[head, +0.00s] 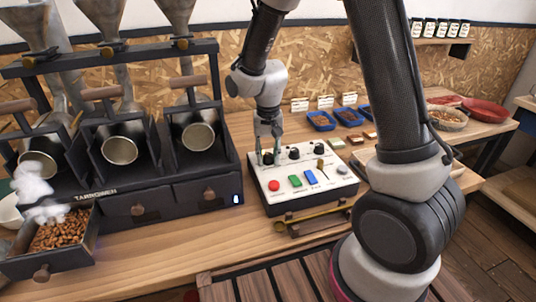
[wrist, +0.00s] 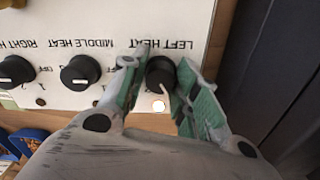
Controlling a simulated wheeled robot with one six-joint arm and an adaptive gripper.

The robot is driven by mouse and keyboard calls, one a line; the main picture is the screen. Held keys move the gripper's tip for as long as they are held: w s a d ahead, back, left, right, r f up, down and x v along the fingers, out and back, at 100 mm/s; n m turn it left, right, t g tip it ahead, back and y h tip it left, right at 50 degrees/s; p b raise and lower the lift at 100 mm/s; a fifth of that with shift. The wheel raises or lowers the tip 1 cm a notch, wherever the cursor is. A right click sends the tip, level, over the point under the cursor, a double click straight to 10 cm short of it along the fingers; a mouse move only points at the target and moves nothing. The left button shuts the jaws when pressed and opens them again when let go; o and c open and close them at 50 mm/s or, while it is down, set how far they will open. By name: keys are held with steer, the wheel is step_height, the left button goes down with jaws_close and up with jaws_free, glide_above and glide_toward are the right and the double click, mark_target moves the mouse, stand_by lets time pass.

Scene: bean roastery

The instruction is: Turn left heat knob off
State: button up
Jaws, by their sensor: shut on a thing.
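The left heat knob (wrist: 160,74) is black with a white pointer line and sits on the white control panel (head: 300,207).
The middle heat knob (wrist: 80,72) and right heat knob (wrist: 17,72) stand beside it, their lamps dark. A dark roaster (head: 120,190) with an open drawer of beans (head: 60,230) and white smoke stands close on the left. Blue trays (head: 321,121) lie behind the panel.

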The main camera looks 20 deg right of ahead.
mark_target(268, 154)
steer(key=shift+n, duration=0.4)
steer(key=n, duration=1.1)
stand_by(0.7)
steer(key=o, duration=1)
steer(key=shift+o, duration=0.2)
step_height(268, 154, up, 12)
